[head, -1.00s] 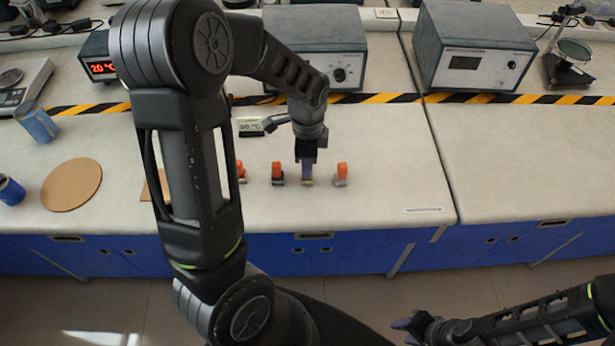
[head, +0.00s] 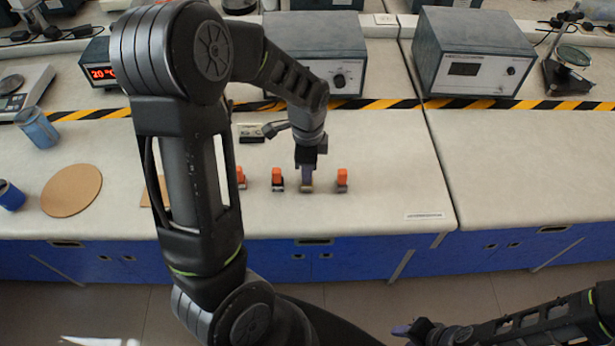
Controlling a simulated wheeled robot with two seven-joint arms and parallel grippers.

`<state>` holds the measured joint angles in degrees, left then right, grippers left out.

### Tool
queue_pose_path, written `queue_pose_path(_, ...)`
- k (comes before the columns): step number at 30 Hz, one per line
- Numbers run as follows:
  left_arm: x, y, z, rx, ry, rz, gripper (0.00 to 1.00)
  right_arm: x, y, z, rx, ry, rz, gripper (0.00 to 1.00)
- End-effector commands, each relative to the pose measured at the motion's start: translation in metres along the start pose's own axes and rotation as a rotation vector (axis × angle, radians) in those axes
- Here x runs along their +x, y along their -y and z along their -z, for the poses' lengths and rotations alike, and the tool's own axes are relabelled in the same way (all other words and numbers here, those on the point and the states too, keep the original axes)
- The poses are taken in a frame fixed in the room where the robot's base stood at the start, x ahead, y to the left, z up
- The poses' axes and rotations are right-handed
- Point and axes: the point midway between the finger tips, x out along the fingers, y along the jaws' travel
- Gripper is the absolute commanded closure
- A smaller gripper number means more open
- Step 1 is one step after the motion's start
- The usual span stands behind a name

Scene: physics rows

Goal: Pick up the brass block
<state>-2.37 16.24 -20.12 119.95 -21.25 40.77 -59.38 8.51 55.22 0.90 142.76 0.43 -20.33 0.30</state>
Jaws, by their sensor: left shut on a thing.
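The brass block (head: 307,188) is a small tan piece on the pale bench top, between two orange-topped pieces. My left gripper (head: 307,176) points straight down over it and is shut on it. The fingers hide most of the block, and I cannot tell whether it is clear of the bench. My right gripper (head: 402,330) is low at the right, in front of the bench and far from the block. Its jaws are too small to read.
Orange-topped pieces stand close by, one on the left (head: 278,179) and one on the right (head: 342,180). Another (head: 240,177) is partly behind my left arm. A round cork mat (head: 71,191) lies at left. The bench right of the row is clear.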

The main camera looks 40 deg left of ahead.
Motion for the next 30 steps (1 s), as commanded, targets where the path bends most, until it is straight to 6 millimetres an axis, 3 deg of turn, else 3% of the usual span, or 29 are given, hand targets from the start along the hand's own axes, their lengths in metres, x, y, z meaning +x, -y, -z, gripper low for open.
queue_pose_path(5, -0.012, 0.001, 0.001, 0.000, -0.003, 0.004, 1.00, 0.002, -0.001, 0.000, 0.000, 0.000, 0.000, 0.64)
queue_pose_path(18, -0.089, 0.001, 0.001, 0.000, -0.003, 0.004, 1.00, 0.009, -0.003, 0.001, -0.002, -0.003, 0.003, 0.64)
queue_pose_path(22, -0.099, 0.000, 0.000, 0.000, -0.002, 0.001, 1.00, 0.009, -0.003, 0.002, -0.003, -0.003, 0.004, 0.64)
queue_pose_path(30, -0.100, 0.000, 0.000, 0.000, -0.001, -0.001, 1.00, 0.009, -0.003, 0.002, -0.003, -0.003, 0.004, 0.64)
